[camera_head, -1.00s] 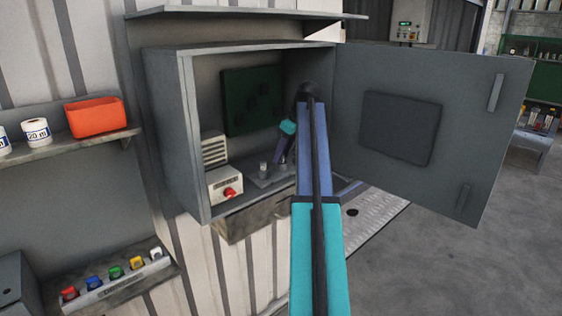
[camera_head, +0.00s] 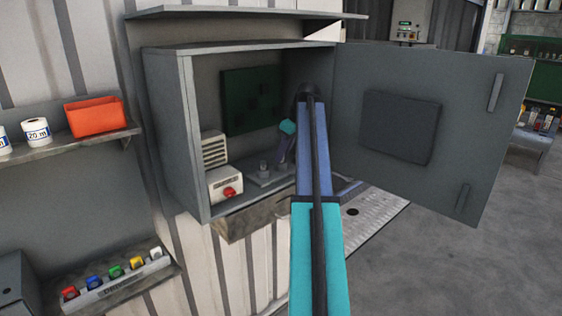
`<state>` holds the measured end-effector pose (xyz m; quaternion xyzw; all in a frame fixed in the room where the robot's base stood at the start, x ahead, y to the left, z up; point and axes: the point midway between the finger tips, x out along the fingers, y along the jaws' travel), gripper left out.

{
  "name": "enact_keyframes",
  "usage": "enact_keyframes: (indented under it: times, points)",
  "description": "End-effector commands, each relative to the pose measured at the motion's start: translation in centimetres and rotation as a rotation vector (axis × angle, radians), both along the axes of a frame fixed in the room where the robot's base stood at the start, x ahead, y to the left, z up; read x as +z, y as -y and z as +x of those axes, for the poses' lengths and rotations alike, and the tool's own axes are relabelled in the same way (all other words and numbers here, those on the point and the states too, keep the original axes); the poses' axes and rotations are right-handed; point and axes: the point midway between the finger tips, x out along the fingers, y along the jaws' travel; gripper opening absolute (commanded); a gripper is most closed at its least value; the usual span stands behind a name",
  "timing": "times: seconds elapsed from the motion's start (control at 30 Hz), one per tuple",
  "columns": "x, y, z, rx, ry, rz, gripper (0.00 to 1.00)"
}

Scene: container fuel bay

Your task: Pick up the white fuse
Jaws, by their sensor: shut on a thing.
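A white fuse (camera_head: 155,253) stands at the right end of the labelled rack (camera_head: 115,283) at lower left, beside yellow, green, blue and red ones. My arm reaches away from it into the open grey cabinet. My gripper (camera_head: 282,163) is inside, low down near a flat grey base (camera_head: 262,180) with small upright pegs (camera_head: 263,166). It is small and partly hidden by my own arm. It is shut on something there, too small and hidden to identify.
The cabinet door (camera_head: 470,120) stands open to the right. Inside are a white box with a red knob (camera_head: 229,192) and a dark green panel (camera_head: 250,98). A shelf at left holds an orange bin (camera_head: 96,116) and white rolls (camera_head: 37,131).

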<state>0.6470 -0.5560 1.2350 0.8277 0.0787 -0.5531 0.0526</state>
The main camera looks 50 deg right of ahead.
Motion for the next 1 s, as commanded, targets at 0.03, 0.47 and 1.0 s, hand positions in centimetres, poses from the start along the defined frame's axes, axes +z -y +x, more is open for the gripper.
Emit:
enact_keyframes:
  times: [0.03,0.47,1.0]
  points:
    - [0.0,0.0,0.0,0.0,0.0,0.0,0.0]
    - [1.5,0.1,0.1,-0.002,0.001,-0.001,0.0]
    - [3.6,0.9,-4.8,-0.002,0.001,0.0,0.0]
